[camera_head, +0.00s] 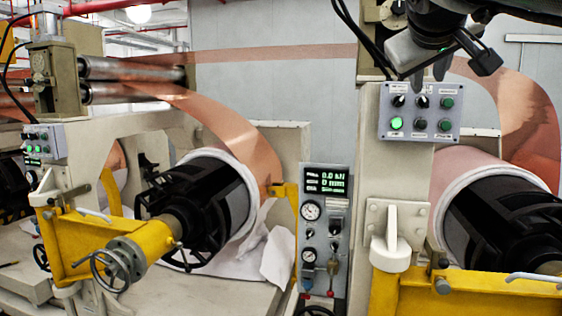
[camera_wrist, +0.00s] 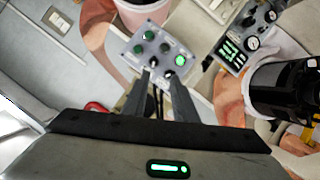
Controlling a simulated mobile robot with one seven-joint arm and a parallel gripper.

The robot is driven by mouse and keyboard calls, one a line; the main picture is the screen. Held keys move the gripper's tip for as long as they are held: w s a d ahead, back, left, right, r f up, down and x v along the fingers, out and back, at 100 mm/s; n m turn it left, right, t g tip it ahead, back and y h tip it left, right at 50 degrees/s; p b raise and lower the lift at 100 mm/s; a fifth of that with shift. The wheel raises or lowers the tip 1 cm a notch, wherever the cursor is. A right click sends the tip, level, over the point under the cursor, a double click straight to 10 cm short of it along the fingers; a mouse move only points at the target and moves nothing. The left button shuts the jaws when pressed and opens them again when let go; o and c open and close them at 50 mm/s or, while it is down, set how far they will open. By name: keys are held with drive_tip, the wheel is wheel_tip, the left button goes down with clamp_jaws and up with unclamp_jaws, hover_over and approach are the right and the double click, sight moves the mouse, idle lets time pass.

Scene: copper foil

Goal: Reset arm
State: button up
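My gripper (camera_head: 429,77) hangs at the top right in the head view, its dark fingers pointing down just above a grey control panel (camera_head: 420,132). In the wrist view, the two dark fingers of my gripper (camera_wrist: 159,74) stand apart with nothing held between them. The same panel also shows in the wrist view (camera_wrist: 160,56), beyond the fingertips. It has several knobs and buttons, and its lower left button (camera_head: 396,123) glows green. I cannot tell whether the fingertips touch the panel; they appear apart from it.
A copper foil roll (camera_head: 458,190) on a black core (camera_head: 505,220) is at the right. Another black core (camera_head: 215,205) is at centre left, with a yellow arm (camera_head: 85,245). A gauge panel (camera_head: 324,225) stands between them. Copper foil (camera_head: 275,54) runs overhead.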

drive_tip(key=s+a+f+g+y+p, duration=0.2)
drive_tip(key=s+a+f, duration=0.2)
drive_tip(key=s+f, duration=0.3)
drive_tip(key=s+a+f+g+y+p, duration=0.2)
drive_tip(key=s+a+f, duration=0.3)
drive_tip(key=f, duration=0.9)
drive_tip(key=s+a+f+m+g+y+p, duration=0.1)
drive_tip(key=s+a+f+g+y+p, duration=0.1)
drive_tip(key=s+f, duration=0.8)
drive_tip(key=shift+a+f+g+p, duration=0.35)
drive_tip(key=shift+a+p, duration=0.15)
drive_tip(key=shift+a, duration=0.65)
drive_tip(key=shift+s, duration=0.1)
